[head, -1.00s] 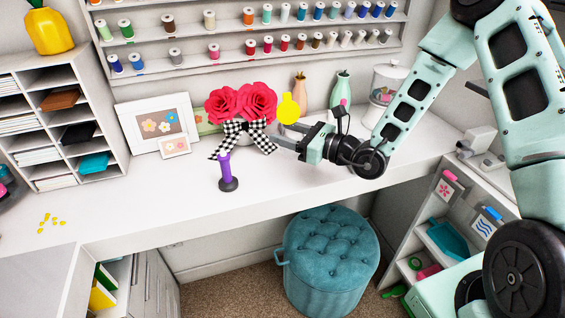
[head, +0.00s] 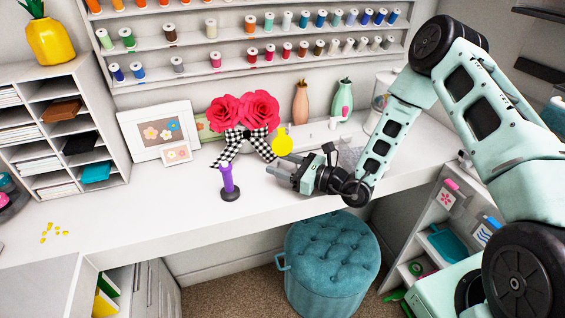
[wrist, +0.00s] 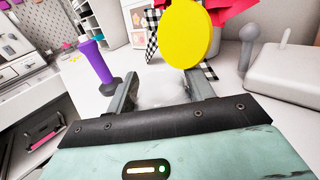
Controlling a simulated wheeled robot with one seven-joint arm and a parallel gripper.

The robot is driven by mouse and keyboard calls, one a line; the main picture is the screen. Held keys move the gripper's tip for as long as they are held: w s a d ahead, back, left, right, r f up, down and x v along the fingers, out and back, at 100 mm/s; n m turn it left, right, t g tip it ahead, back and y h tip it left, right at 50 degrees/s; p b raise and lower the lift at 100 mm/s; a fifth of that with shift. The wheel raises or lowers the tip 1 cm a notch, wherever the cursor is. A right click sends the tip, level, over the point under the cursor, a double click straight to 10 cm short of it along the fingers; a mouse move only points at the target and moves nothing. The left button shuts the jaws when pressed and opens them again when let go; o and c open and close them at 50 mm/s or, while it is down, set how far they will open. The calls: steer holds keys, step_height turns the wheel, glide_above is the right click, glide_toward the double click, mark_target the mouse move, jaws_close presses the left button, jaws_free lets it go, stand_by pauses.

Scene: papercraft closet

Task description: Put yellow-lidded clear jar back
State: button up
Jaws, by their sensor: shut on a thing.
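The jar's round yellow lid (head: 282,140) shows above my gripper's fingers in the head view. In the wrist view the lid (wrist: 187,35) stands large and upright ahead. The clear jar body (wrist: 160,88) is faint between my two fingers and hard to make out against the white desk. My gripper (head: 278,163) is shut on the jar over the white desk, right of the purple-handled tool and in front of the bouquet. The fingers also show in the wrist view (wrist: 167,78). I cannot tell whether the jar touches the desk.
A purple-handled tool (head: 227,183) stands upright just left of my gripper. Red paper flowers (head: 245,110) with a checkered bow are behind. A clear dispenser (head: 378,112) stands behind my arm. The desk's left part (head: 130,215) is mostly clear. A teal stool (head: 333,250) is below.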

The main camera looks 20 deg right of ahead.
steer(key=shift+f, duration=0.1)
steer(key=shift+f, duration=0.1)
steer(key=o, duration=1)
